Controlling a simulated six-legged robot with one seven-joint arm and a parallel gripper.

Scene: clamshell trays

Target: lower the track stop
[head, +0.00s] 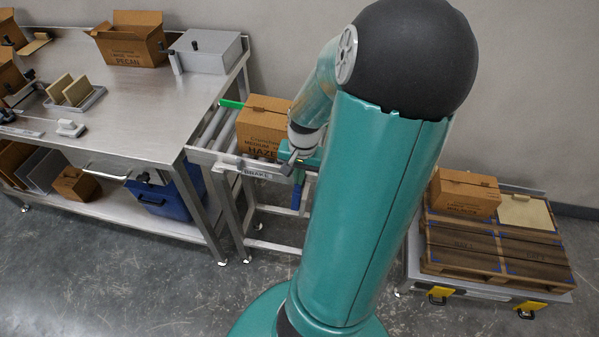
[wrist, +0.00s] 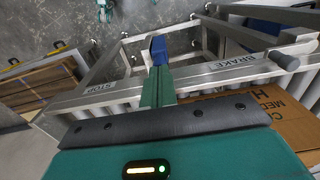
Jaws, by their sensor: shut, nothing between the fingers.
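The roller track's front rail (wrist: 200,77) carries a STOP label (wrist: 100,87) and a BRAKE label (wrist: 236,62) in the wrist view. My gripper (wrist: 158,50) is shut and empty. Its blue-tipped fingers cross over the rail between the labels, closer to STOP; I cannot tell whether they touch it. In the head view my gripper (head: 297,197) points down in front of the track, partly behind my arm. I cannot make out the stop's own lever; my gripper and arm may hide it. A grey-knobbed lever (wrist: 285,60) stands by the BRAKE label.
A hazelnut carton (head: 258,127) sits on the rollers (head: 212,128), near a green bar (head: 231,104). A steel bench (head: 130,95) with cartons and trays is at left. A pallet (head: 490,255) with a carton (head: 466,192) is at right. Floor in front is clear.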

